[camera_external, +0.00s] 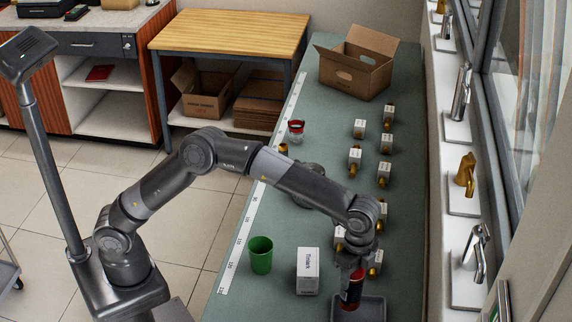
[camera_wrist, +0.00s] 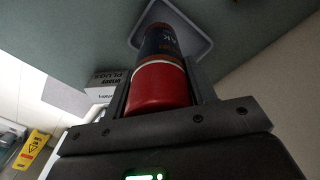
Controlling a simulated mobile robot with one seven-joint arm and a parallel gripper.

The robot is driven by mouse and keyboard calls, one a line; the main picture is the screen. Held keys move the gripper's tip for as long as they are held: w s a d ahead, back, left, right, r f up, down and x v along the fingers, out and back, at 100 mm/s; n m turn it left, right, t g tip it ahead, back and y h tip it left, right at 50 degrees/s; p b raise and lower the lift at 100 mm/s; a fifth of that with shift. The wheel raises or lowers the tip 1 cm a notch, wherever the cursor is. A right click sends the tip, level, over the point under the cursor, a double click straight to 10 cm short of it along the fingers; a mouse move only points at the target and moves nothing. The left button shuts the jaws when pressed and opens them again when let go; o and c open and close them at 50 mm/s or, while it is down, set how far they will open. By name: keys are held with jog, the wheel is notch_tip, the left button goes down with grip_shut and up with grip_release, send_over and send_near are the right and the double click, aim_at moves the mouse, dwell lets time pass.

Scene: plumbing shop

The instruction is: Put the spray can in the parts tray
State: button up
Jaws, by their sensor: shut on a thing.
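The spray can (camera_external: 352,291) is red and dark with an orange end, and stands roughly upright under my gripper (camera_external: 355,271). In the wrist view the can (camera_wrist: 158,82) sits between the two fingers of my gripper (camera_wrist: 161,88), which is shut on it. The parts tray (camera_external: 374,309) is a shallow grey tray at the near right of the bench. It also shows in the wrist view (camera_wrist: 203,40), with the can's far end over it. I cannot tell whether the can touches the tray floor.
A white labelled box (camera_external: 308,272) and a green cup (camera_external: 260,255) stand left of the tray. Several small boxes with brass fittings line the bench behind. An open cardboard box (camera_external: 355,65) is at the far end. Taps line the right wall.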

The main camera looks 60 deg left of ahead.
jog(key=shift+f, duration=2.1)
jog(key=o, duration=1.1)
jog(key=shift+o, duration=0.2)
notch_tip(320, 180, up, 11)
jog(key=shift+r, duration=0.65)
